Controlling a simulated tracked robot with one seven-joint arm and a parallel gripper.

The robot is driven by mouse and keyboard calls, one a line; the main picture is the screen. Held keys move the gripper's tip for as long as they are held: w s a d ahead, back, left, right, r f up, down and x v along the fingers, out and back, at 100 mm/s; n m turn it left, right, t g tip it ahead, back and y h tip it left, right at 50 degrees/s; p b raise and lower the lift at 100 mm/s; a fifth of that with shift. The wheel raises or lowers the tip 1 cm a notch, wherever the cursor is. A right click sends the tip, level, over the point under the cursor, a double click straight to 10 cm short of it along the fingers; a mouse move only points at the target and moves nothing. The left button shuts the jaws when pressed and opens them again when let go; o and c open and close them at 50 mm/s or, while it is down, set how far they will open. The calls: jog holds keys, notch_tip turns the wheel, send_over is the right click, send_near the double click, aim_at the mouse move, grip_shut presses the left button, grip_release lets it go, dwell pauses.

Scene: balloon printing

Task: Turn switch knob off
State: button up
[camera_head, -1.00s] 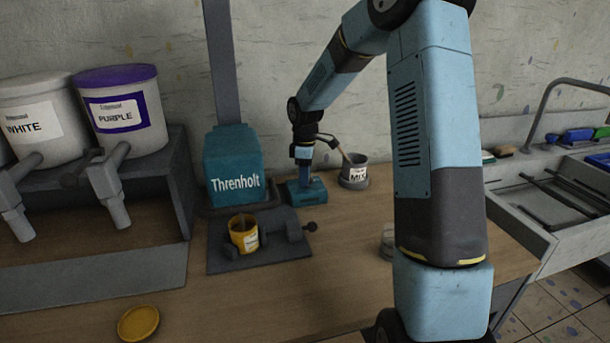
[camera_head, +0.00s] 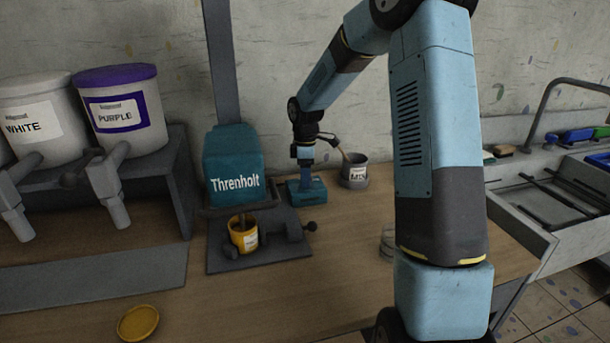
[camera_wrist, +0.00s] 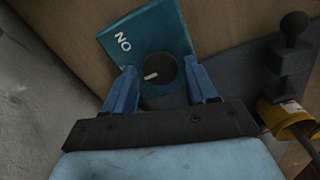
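The switch is a teal box (camera_head: 314,190) on the table beside the Threnholt mixer. In the wrist view the teal box (camera_wrist: 140,35) carries a round black knob (camera_wrist: 161,74) with a white pointer mark, pointing left. The white word ON appears upside down at the upper left of the box. My gripper (camera_wrist: 160,80) is open, with one blue finger on each side of the knob and small gaps showing. In the head view my gripper (camera_head: 305,172) points down over the box; the knob is hidden there.
The mixer (camera_head: 233,168) stands left of the switch, its clamp base (camera_head: 225,262) holding a yellow can (camera_head: 243,235). A grey MIX pot (camera_head: 354,172) stands close on the right. A yellow lid (camera_head: 138,322) lies in front.

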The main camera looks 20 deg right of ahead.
jog(key=shift+o, duration=0.8)
notch_tip(320, 180, up, 14)
jog(key=shift+f, duration=0.15)
jog(key=s+r+m+t, duration=0.1)
jog(key=s+r+m, duration=0.2)
jog(key=s, duration=0.4)
jog(key=s+r+m+t+h, duration=0.1)
jog(key=s+r+m, duration=0.1)
jog(key=s+r, duration=0.3)
jog(key=s+r+m+t, duration=0.1)
jog(key=s+r+m, duration=0.15)
jog(key=s, duration=0.55)
jog(key=s+d+f+m+t, duration=0.1)
jog(key=s+m, duration=0.3)
jog(key=s, duration=0.4)
jog(key=s+d+f+m+t+y, duration=0.1)
jog(key=s+m, duration=0.2)
jog(key=s, duration=0.5)
jog(key=shift+s+m+t, duration=0.3)
jog(key=shift+m, duration=0.05)
